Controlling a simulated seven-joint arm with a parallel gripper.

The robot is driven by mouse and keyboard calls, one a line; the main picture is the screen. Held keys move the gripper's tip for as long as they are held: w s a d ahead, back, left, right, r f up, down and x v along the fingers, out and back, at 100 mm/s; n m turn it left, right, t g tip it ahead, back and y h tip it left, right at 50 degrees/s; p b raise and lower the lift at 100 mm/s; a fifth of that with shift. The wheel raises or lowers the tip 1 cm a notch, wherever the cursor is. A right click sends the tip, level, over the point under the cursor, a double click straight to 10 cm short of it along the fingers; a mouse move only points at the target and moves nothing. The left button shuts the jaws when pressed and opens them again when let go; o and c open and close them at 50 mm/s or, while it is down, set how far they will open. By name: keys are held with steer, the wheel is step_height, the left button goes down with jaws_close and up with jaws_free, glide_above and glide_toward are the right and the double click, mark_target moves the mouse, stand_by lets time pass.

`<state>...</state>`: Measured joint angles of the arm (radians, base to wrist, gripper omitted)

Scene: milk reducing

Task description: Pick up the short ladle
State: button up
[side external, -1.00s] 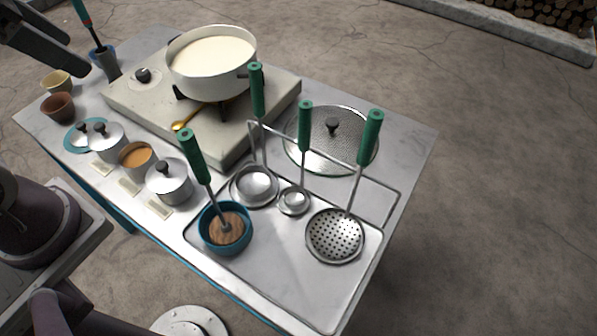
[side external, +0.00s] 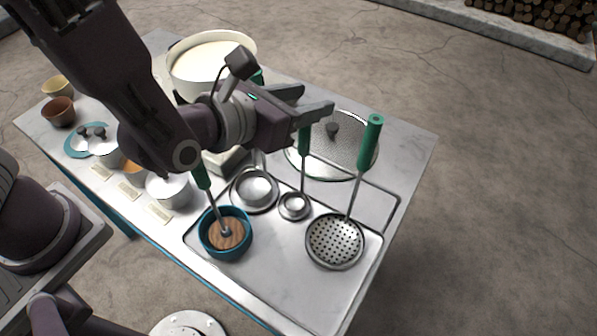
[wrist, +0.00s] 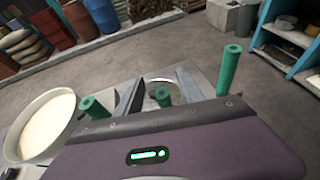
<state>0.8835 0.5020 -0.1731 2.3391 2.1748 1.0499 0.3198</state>
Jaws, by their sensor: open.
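The short ladle, with the small bowl (side external: 294,206), hangs in the middle of the rack. Its green handle (side external: 304,141) stands upright, its top hidden by my gripper (side external: 315,98). My gripper is open. In the wrist view the middle green handle (wrist: 160,97) appears between my two fingers (wrist: 159,88); whether they touch it I cannot tell. A larger ladle (side external: 255,189) is on its left, its handle mostly hidden by my gripper. A perforated skimmer (side external: 335,240) with a green handle (side external: 370,143) is on its right.
A blue bowl (side external: 207,240) holding a green-handled tool is at front left. A round mesh lid (side external: 350,150) lies behind the rack. The white pot (side external: 180,75) of milk is at the back left, beside small lidded pots (side external: 170,190). The tray's front right (side external: 300,275) is clear.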

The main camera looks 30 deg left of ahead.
mark_target(300, 137)
step_height(300, 137, down, 8)
steer(key=shift+r, duration=0.2)
steer(key=x, duration=0.3)
steer(key=shift+r, duration=0.25)
steer(key=shift+c, duration=0.5)
jaws_close()
